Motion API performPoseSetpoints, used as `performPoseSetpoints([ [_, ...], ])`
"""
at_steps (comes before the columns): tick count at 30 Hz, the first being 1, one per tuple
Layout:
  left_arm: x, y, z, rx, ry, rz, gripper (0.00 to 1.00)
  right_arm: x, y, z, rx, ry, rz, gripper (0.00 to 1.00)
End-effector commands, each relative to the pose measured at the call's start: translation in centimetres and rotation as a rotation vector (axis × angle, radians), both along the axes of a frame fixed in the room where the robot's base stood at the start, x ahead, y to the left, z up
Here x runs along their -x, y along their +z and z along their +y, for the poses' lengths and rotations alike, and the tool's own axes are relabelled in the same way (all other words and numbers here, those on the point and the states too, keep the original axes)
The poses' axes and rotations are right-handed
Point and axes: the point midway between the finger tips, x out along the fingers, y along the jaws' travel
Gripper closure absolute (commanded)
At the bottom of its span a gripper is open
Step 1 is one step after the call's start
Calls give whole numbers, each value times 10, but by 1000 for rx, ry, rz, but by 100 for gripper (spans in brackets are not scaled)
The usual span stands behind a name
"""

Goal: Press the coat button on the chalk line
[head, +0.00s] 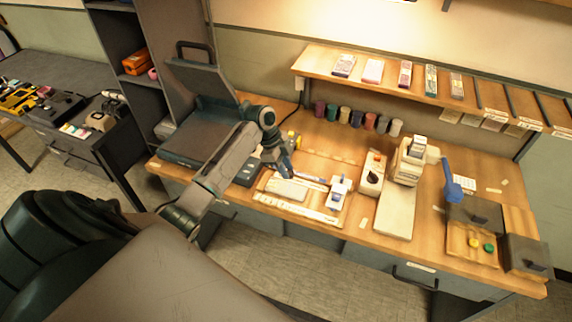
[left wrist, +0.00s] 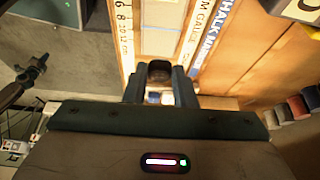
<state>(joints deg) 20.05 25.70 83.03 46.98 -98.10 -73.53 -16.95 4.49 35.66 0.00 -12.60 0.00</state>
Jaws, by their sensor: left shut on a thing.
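My left gripper (head: 284,168) is above the desk, at the back left of a pale board (head: 285,187) with a ruled front edge. In the left wrist view its fingers (left wrist: 160,88) are closed around a small dark thing (left wrist: 160,72). I cannot tell whether this is the coat button. A blue-lettered strip reading CHALK LINE (left wrist: 212,35) runs to the right of the fingers. I cannot tell whether the held thing touches anything. My right gripper is not in view.
A row of coloured jars (head: 357,118) stands behind, under a shelf (head: 390,83). A large dark machine (head: 205,125) is on the left. A wooden tray (head: 458,240) holds yellow and green pieces at the right.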

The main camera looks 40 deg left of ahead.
Motion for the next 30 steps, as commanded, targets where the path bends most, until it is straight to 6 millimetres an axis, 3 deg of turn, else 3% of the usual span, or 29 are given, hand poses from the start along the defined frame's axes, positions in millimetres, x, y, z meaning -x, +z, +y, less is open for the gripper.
performPoseSetpoints([
  [18,1,-55,0,-1,-2,0,94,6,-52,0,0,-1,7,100],
  [30,1,-60,0,-1,-2,0,94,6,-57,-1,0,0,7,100],
])
